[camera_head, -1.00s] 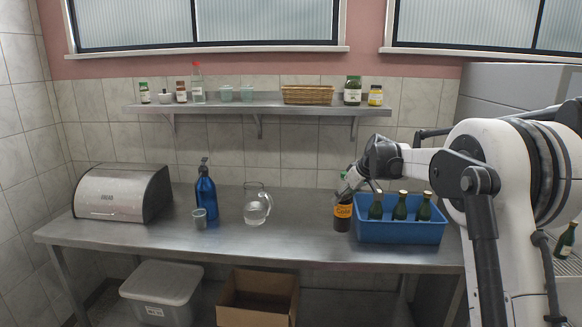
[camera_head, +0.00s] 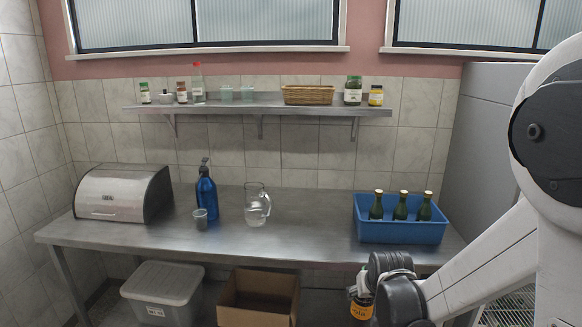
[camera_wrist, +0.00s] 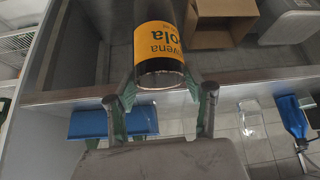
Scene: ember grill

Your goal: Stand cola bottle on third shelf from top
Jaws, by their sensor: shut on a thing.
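The cola bottle has a dark body and an orange label; in the head view its label (camera_head: 361,309) shows at the bottom, in front of the table's front edge and below the tabletop. My gripper (camera_wrist: 163,84) is shut on the bottle, with a finger on each side. In the wrist view the bottle (camera_wrist: 158,52) shows its dark round end towards the camera and its label upside down. In the head view my wrist hides part of it. A wire rack shelf (camera_head: 508,308) shows at the lower right, partly behind my arm. Which shelf is third from the top cannot be told.
A blue crate (camera_head: 400,233) with green bottles stands on the table's right end. A cardboard box (camera_head: 257,303) and a lidded tub (camera_head: 160,290) are below.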

